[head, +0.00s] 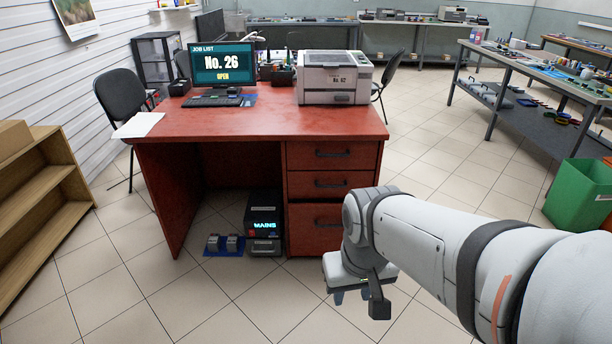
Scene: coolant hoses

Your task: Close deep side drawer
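The deep side drawer (307,228) is the lowest and tallest of the drawers on the right side of the red desk (270,126). It has a dark bar handle (327,221). My arm hides its right part. Its front looks close to the desk front, but I cannot tell whether a small gap is left. My gripper (351,296) points down in front of and to the right of this drawer, apart from it. Its two short fingers look spread, with nothing between them.
Two shallower drawers (331,154) (330,184) above look shut. A dark box with a lit label (263,215) and a blue mat with small grey items (224,244) sit under the desk. Tiled floor in front is clear. A wooden shelf (45,205) stands left, a green bin (577,196) right.

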